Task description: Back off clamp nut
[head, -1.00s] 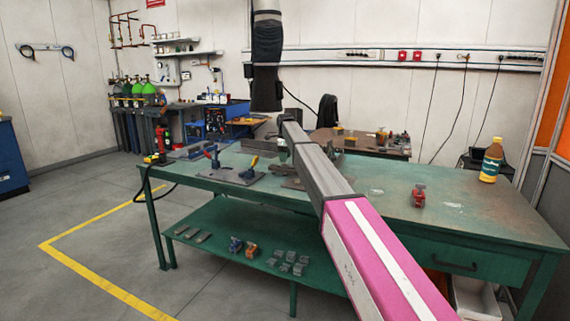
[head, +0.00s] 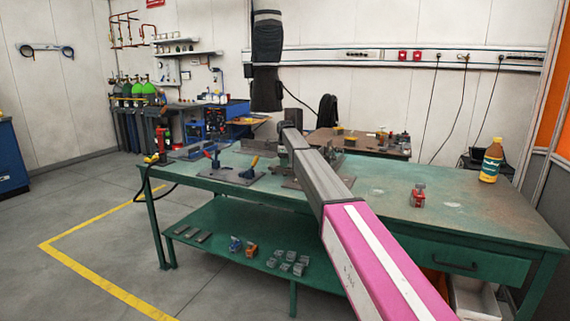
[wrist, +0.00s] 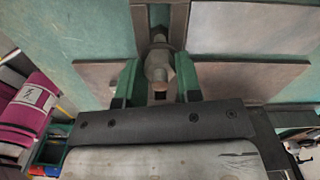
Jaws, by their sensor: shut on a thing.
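The clamp nut (wrist: 158,70) is a grey metal piece on a threaded stud, in the middle of the wrist view. My gripper (wrist: 157,78) has its two green fingers on either side of it and is shut on it. Above the nut in the picture, the stud (wrist: 160,35) runs up between dark metal bars. Flat brownish steel plates (wrist: 255,78) lie to both sides. In the head view my own arm hides the nut and my fingers.
Several metal blocks (head: 287,262) lie on the lower shelf.

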